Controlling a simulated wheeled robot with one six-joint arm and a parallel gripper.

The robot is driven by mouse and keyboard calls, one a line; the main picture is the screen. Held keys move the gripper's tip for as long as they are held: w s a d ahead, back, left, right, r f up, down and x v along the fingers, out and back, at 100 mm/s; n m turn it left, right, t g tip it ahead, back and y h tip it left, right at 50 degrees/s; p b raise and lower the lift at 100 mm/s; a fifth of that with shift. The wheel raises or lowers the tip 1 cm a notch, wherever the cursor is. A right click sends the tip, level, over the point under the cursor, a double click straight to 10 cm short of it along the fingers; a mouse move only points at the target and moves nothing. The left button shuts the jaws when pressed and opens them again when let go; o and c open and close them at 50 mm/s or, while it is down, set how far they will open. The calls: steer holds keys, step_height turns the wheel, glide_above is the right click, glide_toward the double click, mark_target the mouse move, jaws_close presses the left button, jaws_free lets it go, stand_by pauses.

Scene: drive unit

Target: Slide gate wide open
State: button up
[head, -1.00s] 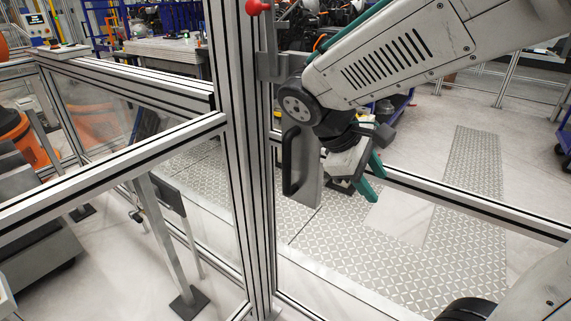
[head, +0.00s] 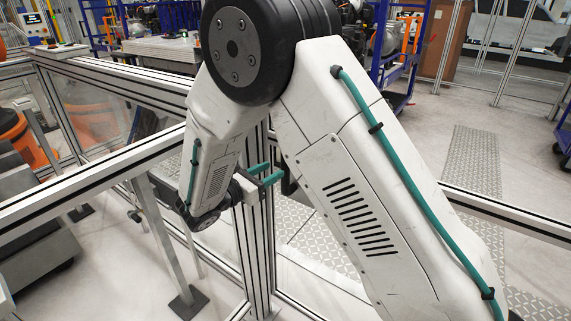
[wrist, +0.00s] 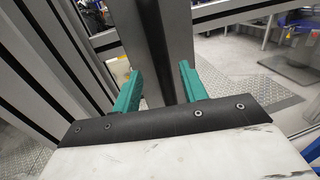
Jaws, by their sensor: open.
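My gripper (wrist: 160,85) is open, with one green finger on each side of the handle in that view. I cannot tell whether either finger touches it. In the head view my gripper (head: 268,174) is beside the aluminium gate posts (head: 256,235), fingers pointing right. My arm covers the upper posts and most of the handle area there. Which framed panel slides is not clear.
Aluminium rails (head: 100,178) run off to the left, and another rail (head: 510,216) runs to the right. Tread-plate flooring (head: 478,160) lies beyond the fence. An orange machine (head: 15,135) and grey cabinet (head: 35,215) stand at left. The floor at right is largely clear.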

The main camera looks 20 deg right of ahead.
mark_target(282, 165)
steer(key=x, duration=0.6)
steer(key=shift+d, duration=0.25)
steer(key=shift+c, duration=0.3)
jaws_close()
